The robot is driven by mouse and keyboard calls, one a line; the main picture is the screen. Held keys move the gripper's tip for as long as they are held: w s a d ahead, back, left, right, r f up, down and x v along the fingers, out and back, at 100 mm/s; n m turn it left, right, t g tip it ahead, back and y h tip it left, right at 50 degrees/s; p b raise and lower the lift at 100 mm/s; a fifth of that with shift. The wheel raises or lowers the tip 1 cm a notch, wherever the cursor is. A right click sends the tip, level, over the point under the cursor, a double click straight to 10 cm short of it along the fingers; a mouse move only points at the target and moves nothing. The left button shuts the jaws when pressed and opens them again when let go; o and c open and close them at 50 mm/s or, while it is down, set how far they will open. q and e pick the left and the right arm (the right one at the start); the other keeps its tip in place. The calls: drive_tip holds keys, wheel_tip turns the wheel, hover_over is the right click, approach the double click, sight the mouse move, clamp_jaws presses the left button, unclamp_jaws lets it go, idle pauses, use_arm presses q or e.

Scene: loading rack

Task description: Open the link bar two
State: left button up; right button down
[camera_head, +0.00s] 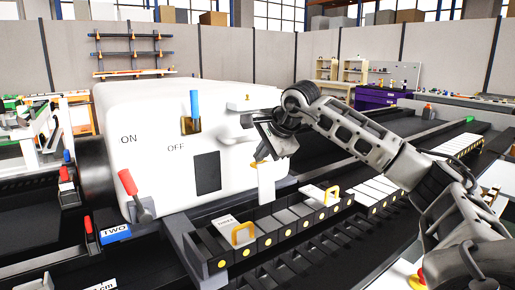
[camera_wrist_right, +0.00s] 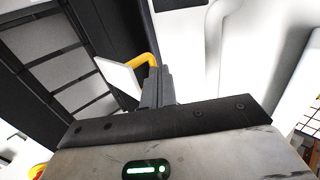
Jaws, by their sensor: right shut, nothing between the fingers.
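A blue label reading TWO (camera_head: 115,232) sits at the lower left of the white machine (camera_head: 230,110). A red-handled lever (camera_head: 128,184) stands just above it. I cannot tell which part is the link bar itself. My right gripper (camera_head: 262,155) is in front of the machine's right face, beside a yellow handle with a white plate (camera_head: 266,185). In the right wrist view the shut fingers (camera_wrist_right: 156,85) are close to the yellow handle (camera_wrist_right: 146,60) and white plate (camera_wrist_right: 118,80); contact is unclear. My left gripper is out of view.
The machine bears ON and OFF marks and a blue lever (camera_head: 195,104). A dark slotted rack (camera_head: 265,243) with yellow handles (camera_head: 243,234) runs along its front. Dark rails lie around it. Shelves and a purple bench (camera_head: 383,96) stand far back.

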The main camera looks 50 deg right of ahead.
drive_tip(key=shift+s+a+b, duration=0.25)
drive_tip(key=shift+s+b, duration=0.35)
drive_tip(key=shift+s, duration=0.35)
drive_tip(key=p+v, duration=0.1)
drive_tip(key=v, duration=1.5)
